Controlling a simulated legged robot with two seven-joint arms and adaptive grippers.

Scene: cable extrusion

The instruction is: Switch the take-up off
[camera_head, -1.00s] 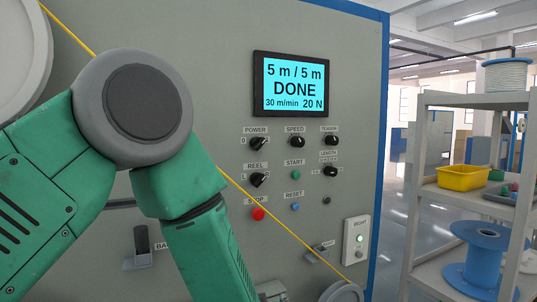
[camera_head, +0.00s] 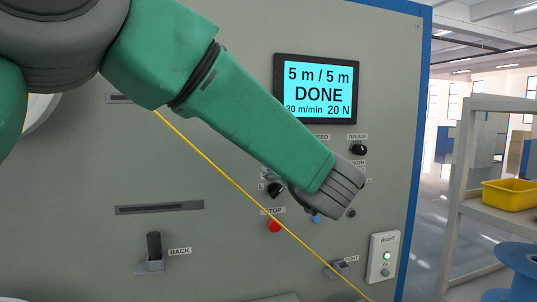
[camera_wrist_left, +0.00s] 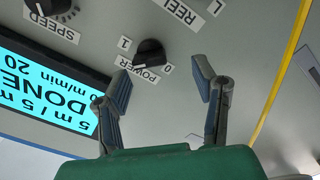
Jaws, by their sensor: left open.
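The grey control panel (camera_head: 80,165) fills most of the head view. My left forearm reaches across it; its gripper (camera_wrist_left: 162,75) is open and empty, with the black POWER knob (camera_wrist_left: 150,53) showing beyond the finger gap in the wrist view. I cannot tell if they touch. POWER is hidden behind my arm in the head view. The REEL knob (camera_head: 275,189) is partly covered by my gripper. A white box labelled RIGHT (camera_head: 384,258) has a lit green lamp (camera_head: 387,256) above a small grey button (camera_head: 385,272). My right gripper is out of view.
The display (camera_head: 316,89) reads 5 m / 5 m, DONE. A red STOP button (camera_head: 275,226) and the TENSION knob (camera_head: 358,149) are nearby. A yellow cable (camera_head: 215,165) slants across the panel. Shelving with a yellow bin (camera_head: 511,195) and blue spool (camera_head: 518,266) stands right.

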